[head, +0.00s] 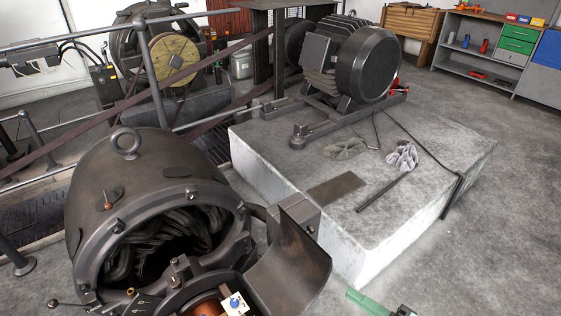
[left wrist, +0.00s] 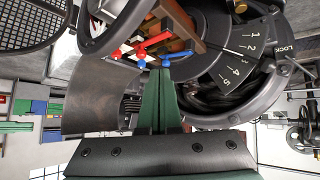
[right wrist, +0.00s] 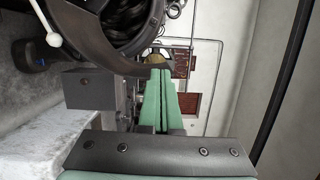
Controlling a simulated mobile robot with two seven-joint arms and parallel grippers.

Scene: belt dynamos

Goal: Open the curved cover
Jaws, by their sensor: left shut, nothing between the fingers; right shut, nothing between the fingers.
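The curved cover (head: 292,268) is a dark bent metal plate at the right of the dynamo housing (head: 140,190). It stands swung out from the round front opening, where dark windings show. In the left wrist view the cover (left wrist: 100,98) is left of my left gripper (left wrist: 160,72), which is shut and empty, its tips close to red and blue terminals. My right gripper (head: 352,293) is shut and empty, apart from the cover on its right. In the right wrist view its green fingers (right wrist: 158,75) are together near a dark curved edge.
A concrete plinth (head: 280,170) with a motor (head: 345,60) stands behind the cover. A rod, a rag and a flat plate lie on it. A numbered dial (left wrist: 245,50) is beside my left gripper. Open floor (head: 470,250) lies to the right.

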